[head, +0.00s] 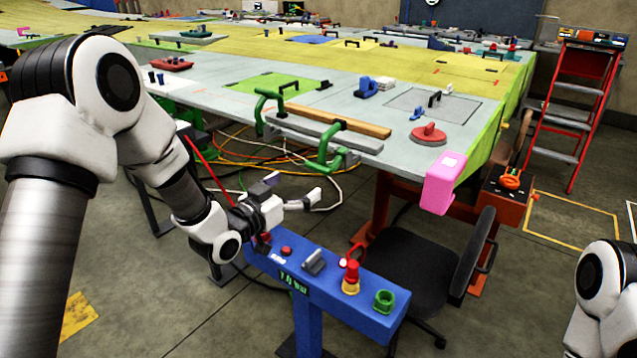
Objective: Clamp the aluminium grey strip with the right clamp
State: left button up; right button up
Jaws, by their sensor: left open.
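The aluminium grey strip (352,138) lies along the near edge of the wing panel, in front of a wooden strip (345,119). A second green clamp (262,108) is at the strip's left end. My left gripper (294,190) is open and empty, below and a little left of the right clamp, above the blue stand. My right gripper is out of view; only part of my right arm shows at the lower right.
A blue stand (330,285) with buttons and a green ring is below my left gripper. A black chair (415,275) stands right of it. A pink block (443,181) sits at the panel's corner. Loose cables (285,150) hang under the panel.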

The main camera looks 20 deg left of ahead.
aim_at(316, 168)
pick_arm(q)
jog(key=shift+w+r, duration=0.1)
jog(key=shift+w, duration=1.15)
jog(key=p+x, duration=0.2)
jog(key=x, duration=0.4)
jog(key=shift+w+d+r, duration=0.1)
jog(key=shift+d+r, duration=0.05)
jog(key=shift+d, duration=0.05)
jog(key=shift+w+f, duration=0.2)
jog(key=shift+w, duration=0.05)
jog(key=shift+r, duration=0.1)
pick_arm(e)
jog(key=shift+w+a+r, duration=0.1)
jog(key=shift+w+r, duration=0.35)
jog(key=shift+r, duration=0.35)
pick_arm(q)
jog(key=shift+s, duration=0.15)
jog(key=c, duration=1.7)
jog(key=shift+r, duration=0.1)
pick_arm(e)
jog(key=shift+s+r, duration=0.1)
